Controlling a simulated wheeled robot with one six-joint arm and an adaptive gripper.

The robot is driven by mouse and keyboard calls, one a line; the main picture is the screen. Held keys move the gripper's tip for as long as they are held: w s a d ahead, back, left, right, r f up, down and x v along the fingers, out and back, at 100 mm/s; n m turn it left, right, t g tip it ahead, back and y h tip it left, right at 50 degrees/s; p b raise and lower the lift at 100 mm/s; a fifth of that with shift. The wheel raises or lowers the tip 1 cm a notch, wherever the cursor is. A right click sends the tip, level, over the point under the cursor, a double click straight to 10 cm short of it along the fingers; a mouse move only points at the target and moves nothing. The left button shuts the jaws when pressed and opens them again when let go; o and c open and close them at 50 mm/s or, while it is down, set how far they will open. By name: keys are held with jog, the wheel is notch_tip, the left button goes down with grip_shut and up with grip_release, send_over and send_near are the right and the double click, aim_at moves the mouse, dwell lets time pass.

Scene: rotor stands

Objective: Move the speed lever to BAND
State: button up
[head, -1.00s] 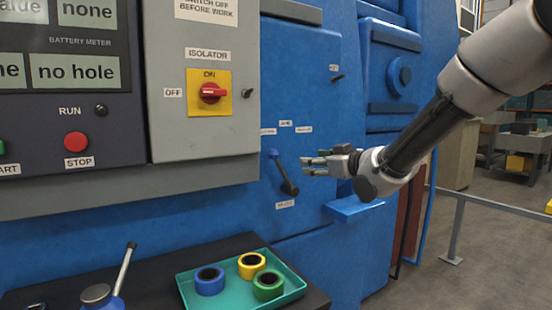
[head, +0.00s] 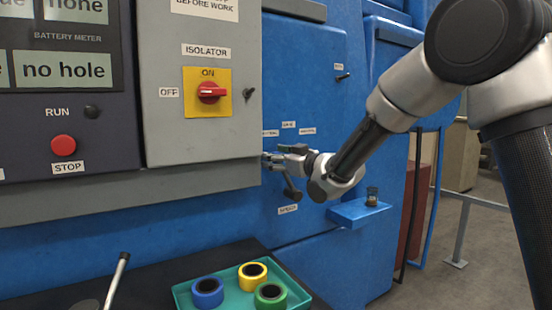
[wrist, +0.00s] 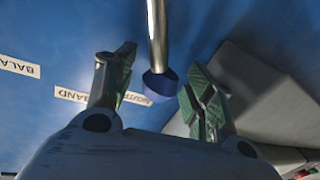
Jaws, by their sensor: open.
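The speed lever (head: 290,188) is on the blue machine face, above a label that appears to read SPEED (head: 288,209). In the head view my gripper (head: 270,158) is at its upper end and hides the knob. In the wrist view the lever is a silver rod (wrist: 157,35) with a blue knob (wrist: 160,86). My open gripper (wrist: 158,92) has one finger on each side of the knob, with gaps visible. The BAND label (wrist: 74,94) is left of the knob, with another label partly hidden by the left finger. Small labels (head: 288,124) also sit above the lever in the head view.
A grey cabinet with a red isolator switch (head: 210,93) stands just left of my gripper. Below is a teal tray (head: 240,304) with blue, yellow and green rings. A blue shelf (head: 345,212) holding a small dark object (head: 372,196) juts out at right.

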jog(key=shift+c, duration=0.4)
grip_shut()
jog(key=shift+w+d+r+m, duration=0.25)
jog(key=shift+w+d+m, duration=0.15)
jog(key=shift+d, duration=0.1)
jog(key=shift+w+d+r+m, duration=0.25)
jog(key=shift+d+m, duration=0.15)
jog(key=shift+d, duration=0.05)
jog(key=shift+w+d+r+m+t+y, duration=0.1)
jog(key=shift+w+d+r+m+t, duration=0.1)
jog(key=shift+w+d+m, duration=0.5)
jog(key=shift+w+d+r+m+t+y, duration=0.15)
jog(key=shift+w+d+m, duration=0.2)
jog(key=shift+d+m, duration=0.55)
jog(key=shift+w+d+r+m+t+y, duration=0.1)
jog(key=shift+w+d+r+m+t, duration=0.1)
jog(key=shift+w+d+m, duration=0.45)
jog(key=shift+s+d, duration=0.1)
jog(key=shift+d, duration=0.05)
